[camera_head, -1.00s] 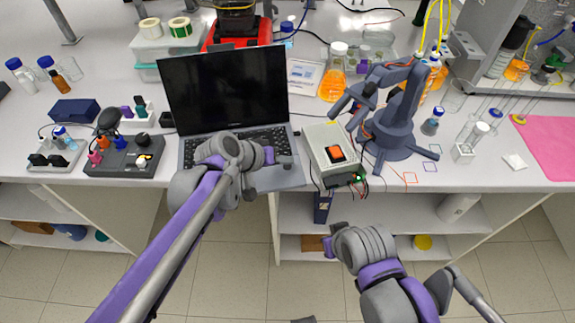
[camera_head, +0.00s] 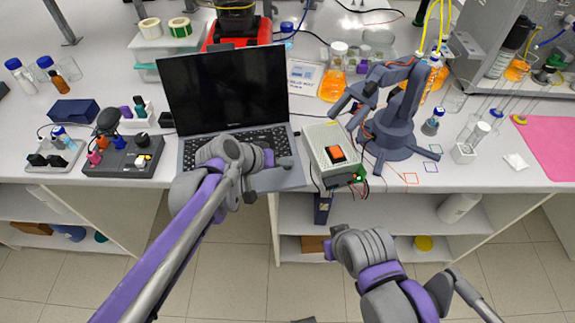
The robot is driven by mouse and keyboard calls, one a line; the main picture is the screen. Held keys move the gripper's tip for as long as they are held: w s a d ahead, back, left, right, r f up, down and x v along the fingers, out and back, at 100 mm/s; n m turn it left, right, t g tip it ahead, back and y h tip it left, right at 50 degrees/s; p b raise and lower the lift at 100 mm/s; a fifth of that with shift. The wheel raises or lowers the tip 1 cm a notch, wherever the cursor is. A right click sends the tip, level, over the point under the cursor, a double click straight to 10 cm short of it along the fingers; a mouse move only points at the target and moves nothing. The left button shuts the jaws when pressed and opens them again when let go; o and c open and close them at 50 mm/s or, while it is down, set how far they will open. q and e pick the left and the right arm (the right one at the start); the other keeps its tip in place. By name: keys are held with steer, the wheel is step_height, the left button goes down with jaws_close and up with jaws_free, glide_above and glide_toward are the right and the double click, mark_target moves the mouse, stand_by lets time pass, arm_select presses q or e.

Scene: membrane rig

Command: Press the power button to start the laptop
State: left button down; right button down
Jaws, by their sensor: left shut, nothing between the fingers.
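The laptop (camera_head: 226,88) stands open on the bench at the left of centre, its screen black. Its keyboard (camera_head: 262,138) is partly hidden by my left arm. My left gripper (camera_head: 284,162) is shut and empty, over the right part of the keyboard deck. I cannot tell whether it touches the deck. The power button cannot be made out. My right gripper (camera_head: 329,248) is low in front of the bench edge, away from the laptop, with its fingers mostly hidden.
Right of the laptop are a grey box with an orange switch (camera_head: 336,153) and a small dark robot arm (camera_head: 398,120). An orange-filled flask (camera_head: 333,84) stands behind. A dark control block with knobs (camera_head: 126,155) sits to the left. The bench's front edge is close to my arms.

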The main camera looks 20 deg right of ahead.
arm_select(q)
steer(key=shift+r, duration=0.1)
steer(key=shift+r+p, duration=0.6)
steer(key=shift+r, duration=0.15)
arm_select(e)
steer(key=shift+w+r, duration=0.2)
steer(key=shift+r, duration=0.45)
